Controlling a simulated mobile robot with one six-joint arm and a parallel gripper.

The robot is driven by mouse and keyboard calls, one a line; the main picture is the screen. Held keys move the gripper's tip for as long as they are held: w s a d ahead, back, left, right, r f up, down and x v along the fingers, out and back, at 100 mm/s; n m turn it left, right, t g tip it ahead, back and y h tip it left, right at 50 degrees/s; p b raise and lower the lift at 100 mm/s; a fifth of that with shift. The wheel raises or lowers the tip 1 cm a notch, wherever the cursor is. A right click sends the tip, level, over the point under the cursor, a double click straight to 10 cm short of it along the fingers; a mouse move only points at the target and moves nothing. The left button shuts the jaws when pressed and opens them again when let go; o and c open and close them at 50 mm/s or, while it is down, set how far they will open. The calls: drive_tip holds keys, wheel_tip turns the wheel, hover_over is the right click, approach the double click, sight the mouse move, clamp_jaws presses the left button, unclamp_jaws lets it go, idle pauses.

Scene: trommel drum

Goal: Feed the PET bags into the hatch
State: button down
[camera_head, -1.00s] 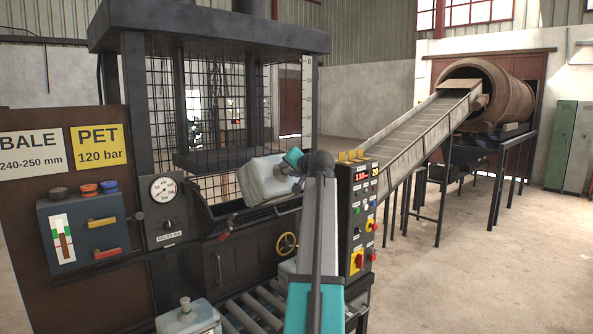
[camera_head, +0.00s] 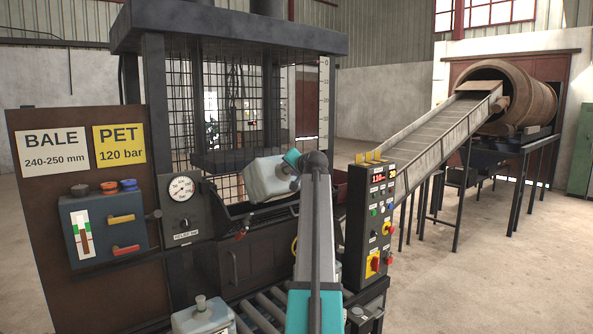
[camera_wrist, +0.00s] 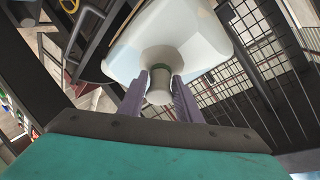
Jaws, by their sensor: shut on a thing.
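A pale PET bag (camera_head: 268,180) with a knotted neck is held in front of the press opening, a little above the hatch (camera_head: 262,218). My gripper (camera_wrist: 160,88) is shut on the bag's neck in the wrist view, with one purple-grey finger on each side. In the head view my arm covers most of the gripper. A second PET bag (camera_head: 203,316) stands upright on the rollers at the bottom, partly cut off by the frame. The inside of the hatch is largely hidden behind the held bag and my arm.
A control post (camera_head: 367,225) with buttons stands close right of my arm. A gauge box (camera_head: 182,205) and lever panel (camera_head: 103,230) are at left. Rollers (camera_head: 262,310) run below. A conveyor (camera_head: 440,135) rises to the drum (camera_head: 520,95). Floor at right is clear.

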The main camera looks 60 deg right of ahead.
drive_tip(key=shift+w+d, duration=0.2)
drive_tip(key=shift+w, duration=0.35)
drive_tip(key=c, duration=1.2)
unclamp_jaws()
drive_tip(key=shift+f, duration=0.15)
drive_tip(key=shift+s+a, duration=0.15)
drive_tip(key=b+v, duration=0.4)
drive_tip(key=v, duration=0.9)
drive_tip(key=shift+s, duration=0.3)
drive_tip(key=shift+w+a, duration=0.1)
